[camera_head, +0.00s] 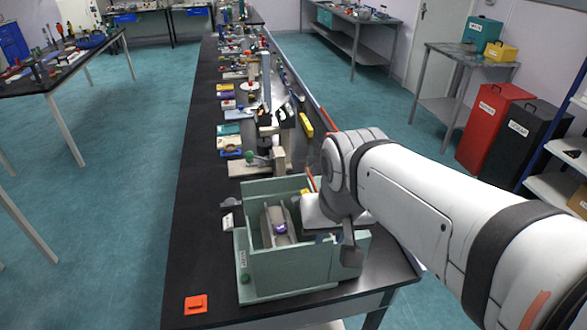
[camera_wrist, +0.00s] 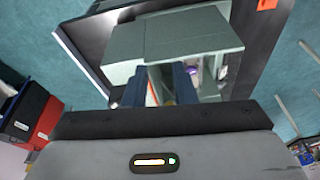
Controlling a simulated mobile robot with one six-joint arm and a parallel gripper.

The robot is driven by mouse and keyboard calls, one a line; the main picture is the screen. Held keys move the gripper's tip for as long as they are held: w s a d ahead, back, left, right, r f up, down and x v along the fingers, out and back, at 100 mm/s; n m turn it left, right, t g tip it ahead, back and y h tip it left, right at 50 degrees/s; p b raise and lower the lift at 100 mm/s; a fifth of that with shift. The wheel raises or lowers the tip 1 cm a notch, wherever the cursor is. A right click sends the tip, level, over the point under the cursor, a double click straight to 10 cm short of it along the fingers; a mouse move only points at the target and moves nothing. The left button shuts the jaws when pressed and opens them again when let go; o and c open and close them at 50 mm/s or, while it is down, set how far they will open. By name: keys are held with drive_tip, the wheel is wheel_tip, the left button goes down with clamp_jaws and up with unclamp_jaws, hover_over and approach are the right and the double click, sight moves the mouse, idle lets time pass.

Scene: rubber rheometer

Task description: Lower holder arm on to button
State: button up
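The pale green rheometer (camera_head: 300,268) stands at the near end of the black bench. In its open well is a grey, rounded part (camera_head: 268,232) with a small purple piece (camera_head: 280,228) on it; I cannot tell surely whether this is the holder arm. A green button (camera_head: 245,279) is low on the left front. My gripper is at the machine's right side, mostly hidden by my wrist in the head view.
An orange-red block (camera_head: 195,304) lies at the bench's front left. Several tools and devices crowd the bench behind the rheometer. A red bin (camera_head: 490,122) and a black bin (camera_head: 525,142) stand at the right. The bench's left front is mostly clear.

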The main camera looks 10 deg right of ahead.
drive_tip(key=w+r+m, duration=0.1)
drive_tip(key=w+m, duration=0.1)
drive_tip(key=w, duration=0.1)
drive_tip(key=w+r+m+g+b, duration=0.1)
drive_tip(key=w+m, duration=0.2)
drive_tip(key=w+r+m+h+b, duration=0.1)
drive_tip(key=w+r+m, duration=0.1)
drive_tip(key=w, duration=0.1)
drive_tip(key=shift+w+d+m+g, duration=0.1)
drive_tip(key=shift+w+m+g, duration=0.15)
drive_tip(key=shift+m+g, duration=0.05)
clamp_jaws()
drive_tip(key=w+r+m+g+h+b, duration=0.1)
drive_tip(key=w+r+m+b, duration=0.1)
drive_tip(key=w+m, duration=0.7)
drive_tip(key=shift+w+a+g+h, duration=0.3)
drive_tip(key=shift+w+a, duration=0.1)
drive_tip(key=shift+w, duration=0.1)
